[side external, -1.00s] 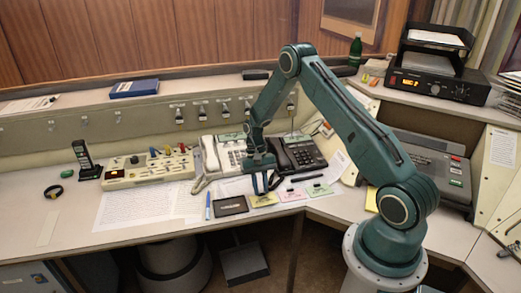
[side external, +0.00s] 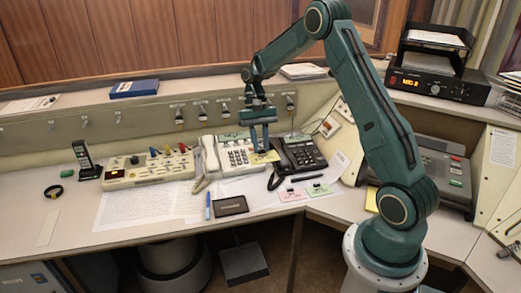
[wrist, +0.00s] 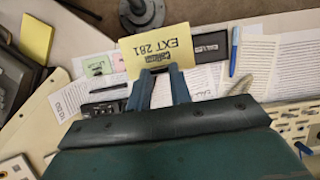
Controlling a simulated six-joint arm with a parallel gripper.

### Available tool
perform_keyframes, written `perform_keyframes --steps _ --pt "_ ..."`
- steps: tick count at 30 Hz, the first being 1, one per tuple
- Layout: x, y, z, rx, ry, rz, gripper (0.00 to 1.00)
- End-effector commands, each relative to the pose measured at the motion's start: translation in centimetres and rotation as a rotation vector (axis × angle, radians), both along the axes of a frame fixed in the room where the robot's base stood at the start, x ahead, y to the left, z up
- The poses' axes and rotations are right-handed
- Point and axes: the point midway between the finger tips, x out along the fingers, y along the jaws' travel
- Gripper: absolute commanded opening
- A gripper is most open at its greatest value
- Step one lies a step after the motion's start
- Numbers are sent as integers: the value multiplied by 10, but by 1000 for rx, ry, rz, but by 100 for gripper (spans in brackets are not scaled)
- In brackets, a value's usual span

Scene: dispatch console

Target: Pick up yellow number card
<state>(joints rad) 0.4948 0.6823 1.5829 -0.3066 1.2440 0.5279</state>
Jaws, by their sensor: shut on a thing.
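The yellow number card (side external: 270,156) is held up between the fingers of my gripper (side external: 260,149), raised above the desk in front of the two phones. In the wrist view the yellow card (wrist: 150,57) reads "EXT 281" upside down. The fingertips of my gripper (wrist: 161,76) are shut on the card's near edge. The rest of the card sticks out beyond the fingers.
A pink card (side external: 291,195) and a green card (side external: 318,190) lie on the desk's front part, with a black card (side external: 231,206) and a blue pen (side external: 207,206) to their left. A white phone (side external: 236,155) and a dark phone (side external: 301,154) stand behind.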

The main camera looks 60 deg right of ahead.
Motion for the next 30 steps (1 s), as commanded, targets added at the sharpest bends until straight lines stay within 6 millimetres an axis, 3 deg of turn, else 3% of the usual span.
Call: perform_keyframes --steps 9,30 --pt "0 0 19 -1 0 -1 0" --pt "4 2 19 0 -1 0 0"
